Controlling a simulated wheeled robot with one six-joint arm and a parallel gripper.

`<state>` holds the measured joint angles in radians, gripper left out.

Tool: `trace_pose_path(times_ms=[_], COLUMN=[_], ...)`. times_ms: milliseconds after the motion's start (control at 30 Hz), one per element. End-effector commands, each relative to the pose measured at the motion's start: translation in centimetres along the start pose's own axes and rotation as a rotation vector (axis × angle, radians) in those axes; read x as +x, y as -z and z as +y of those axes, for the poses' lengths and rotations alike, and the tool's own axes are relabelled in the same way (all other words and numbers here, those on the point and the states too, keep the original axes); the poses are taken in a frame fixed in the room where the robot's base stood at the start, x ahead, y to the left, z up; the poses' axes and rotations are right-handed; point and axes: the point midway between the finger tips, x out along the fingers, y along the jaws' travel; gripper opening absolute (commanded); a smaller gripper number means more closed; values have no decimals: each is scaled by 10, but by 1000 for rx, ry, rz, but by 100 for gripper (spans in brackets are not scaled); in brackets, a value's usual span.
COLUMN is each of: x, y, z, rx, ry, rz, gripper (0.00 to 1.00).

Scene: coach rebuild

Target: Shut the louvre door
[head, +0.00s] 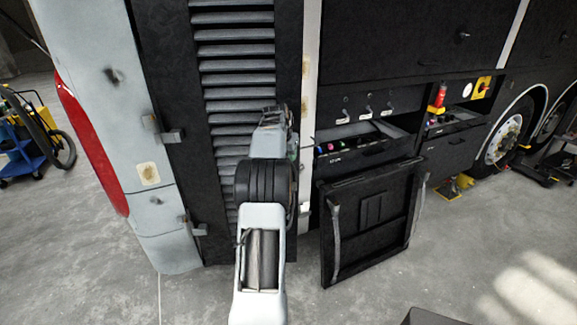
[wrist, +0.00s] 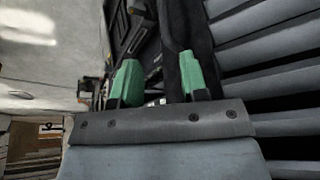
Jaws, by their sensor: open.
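The louvre door (head: 236,50) has grey slats in a black frame and stands upright at the left end of the coach. Hinges show on its left side. My arm hides part of its right side, and I cannot tell exactly how far ajar it is. In the wrist view, its slats (wrist: 270,55) fill the right side, with the dark frame edge beside my right finger. My gripper (wrist: 160,82) is open, with green fingertips spread apart close to that edge. I cannot tell whether they touch it. In the head view, my arm mostly hides the gripper.
Right of the door stands a pale post (head: 311,70). Beyond it, a black panel (head: 368,222) hangs low below an open equipment bay (head: 365,145). A red lamp and coach wheels are at the sides. A blue cart (head: 18,155) stands far left. Grey floor in front is mostly clear.

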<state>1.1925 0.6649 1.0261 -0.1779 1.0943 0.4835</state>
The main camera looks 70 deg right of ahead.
Motion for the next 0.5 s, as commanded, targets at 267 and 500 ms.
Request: trace_pose_path(times_ms=[267, 500], x=[-23, -25], y=[0, 0], z=[0, 0], rx=[0, 0], ry=[0, 0], rz=[0, 0], gripper=[40, 40])
